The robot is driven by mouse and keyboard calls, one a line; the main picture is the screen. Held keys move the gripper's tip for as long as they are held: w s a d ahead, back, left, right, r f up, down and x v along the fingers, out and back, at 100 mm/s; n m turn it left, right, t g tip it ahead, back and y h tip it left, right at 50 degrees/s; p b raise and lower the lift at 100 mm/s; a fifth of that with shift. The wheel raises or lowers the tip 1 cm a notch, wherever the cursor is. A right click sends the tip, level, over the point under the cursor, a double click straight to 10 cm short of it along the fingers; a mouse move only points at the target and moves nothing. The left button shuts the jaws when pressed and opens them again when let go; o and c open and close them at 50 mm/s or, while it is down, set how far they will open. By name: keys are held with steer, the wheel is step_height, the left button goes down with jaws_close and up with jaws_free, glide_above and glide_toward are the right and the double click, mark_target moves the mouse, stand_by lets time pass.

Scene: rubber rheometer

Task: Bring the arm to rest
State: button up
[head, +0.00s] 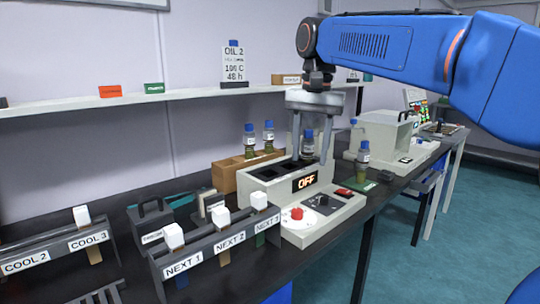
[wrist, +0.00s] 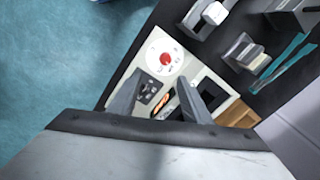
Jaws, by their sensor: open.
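My blue arm reaches in from the upper right in the head view. My gripper (head: 311,155) hangs from it, pointing down above the heater block (head: 258,174) whose display reads OFF. Its two grey fingers are apart. In the head view a blue-capped bottle (head: 308,143) shows between the fingers, standing in or behind the block; its base is hard to see. In the wrist view my gripper (wrist: 158,85) is open, with no bottle visible between the fingers. The block's red knob (wrist: 166,59) and orange display lie beyond the fingertips.
Two bottles stand in a wooden rack (head: 228,173) behind the block, and another bottle (head: 362,165) on a green pad at right. Racks labelled NEXT (head: 207,256) and COOL (head: 55,255) stand at left. A shelf (head: 150,97) runs along the wall. Open floor lies right.

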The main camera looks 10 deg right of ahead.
steer(key=s+d+f+n+t, duration=0.1)
steer(key=s+d+f, duration=0.3)
steer(key=s+f, duration=0.4)
steer(key=s+d+f+n+t, duration=0.2)
steer(key=s+d+f, duration=0.2)
steer(key=s+f, duration=0.4)
steer(key=s+d+f+n+t, duration=0.1)
steer(key=s+d+f, duration=0.3)
steer(key=s+f, duration=0.4)
step_height(320, 180, down, 4)
steer(key=shift+s+d+n, duration=0.25)
steer(key=shift+d+n, duration=0.1)
steer(key=shift+n, duration=0.25)
